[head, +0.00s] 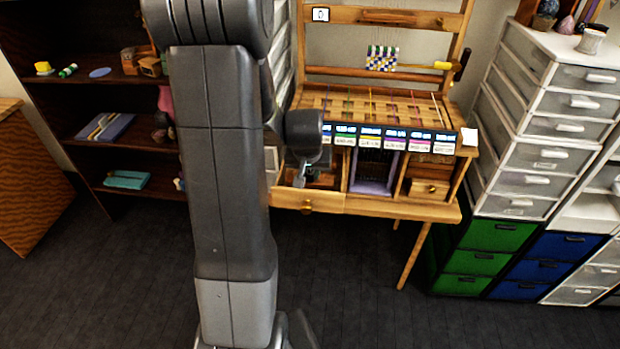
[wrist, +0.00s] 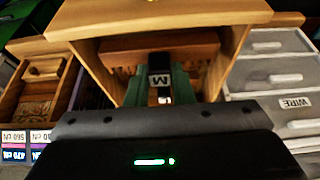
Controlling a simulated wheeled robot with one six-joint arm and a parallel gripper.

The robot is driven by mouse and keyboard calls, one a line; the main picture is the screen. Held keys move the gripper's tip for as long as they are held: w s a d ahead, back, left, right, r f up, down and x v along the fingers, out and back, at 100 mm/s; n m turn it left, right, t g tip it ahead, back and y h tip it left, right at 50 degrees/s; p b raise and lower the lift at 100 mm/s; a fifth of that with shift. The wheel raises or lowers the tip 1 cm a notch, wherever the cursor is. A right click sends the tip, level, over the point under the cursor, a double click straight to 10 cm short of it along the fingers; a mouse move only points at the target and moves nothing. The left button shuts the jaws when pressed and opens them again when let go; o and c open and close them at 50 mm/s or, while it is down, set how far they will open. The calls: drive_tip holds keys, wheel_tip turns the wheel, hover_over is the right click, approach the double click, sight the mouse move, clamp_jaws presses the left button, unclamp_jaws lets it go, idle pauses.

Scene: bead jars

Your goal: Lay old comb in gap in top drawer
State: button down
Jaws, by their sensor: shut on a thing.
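The open top drawer (head: 320,202) juts out at the left of the wooden bead bench; its front also shows at the top of the wrist view (wrist: 215,14). My gripper (head: 301,180) points down into this drawer. In the wrist view my gripper's green fingers (wrist: 160,84) are shut on a reddish-brown wooden bar, which looks like the old comb (wrist: 192,46). The bar lies crosswise between the drawer's side walls, close to the front. Whether it touches the drawer floor I cannot tell. The gap is hidden by the bar and my gripper.
The bench (head: 365,104) has a sloped top with a row of labelled cards (head: 396,136). White drawer towers (head: 520,150) stand further right. A dark shelf (head: 100,135) stands left.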

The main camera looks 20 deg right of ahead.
sight(310, 176)
drive_tip(key=shift+f, duration=1.55)
drive_tip(key=shift+f, duration=0.1)
drive_tip(key=shift+f, duration=0.15)
drive_tip(key=c, duration=1.3)
unclamp_jaws()
drive_tip(key=shift+o, duration=0.2)
drive_tip(key=shift+r, duration=0.55)
drive_tip(key=v, duration=1.1)
drive_tip(key=shift+r, duration=0.2)
drive_tip(key=shift+s+a, duration=0.1)
